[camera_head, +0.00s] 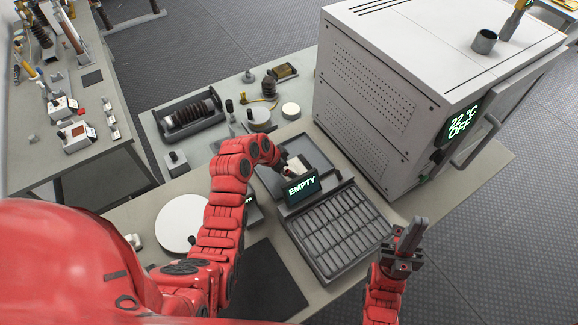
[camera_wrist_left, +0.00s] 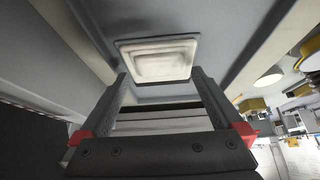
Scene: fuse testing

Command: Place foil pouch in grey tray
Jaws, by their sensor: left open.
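The grey tray (camera_head: 318,155) lies behind the small display reading EMPTY. My left gripper (camera_head: 283,164) reaches down over the tray. A pale foil pouch (camera_wrist_left: 157,60) lies flat on a grey surface, just beyond my left fingertips (camera_wrist_left: 161,76), in the left wrist view. The fingers are apart with nothing between them. In the head view my arm and the display partly hide this spot, and a small pale patch shows beside the gripper. My right gripper (camera_head: 407,240) points up at the lower right; its finger gap is unclear.
The EMPTY display (camera_head: 302,187) stands in front of the grey tray, above a slotted rack (camera_head: 340,232). A large white oven (camera_head: 400,90) reading 22 °C OFF stands at right. A white disc (camera_head: 183,222) lies left of my arm. Instruments crowd the bench behind.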

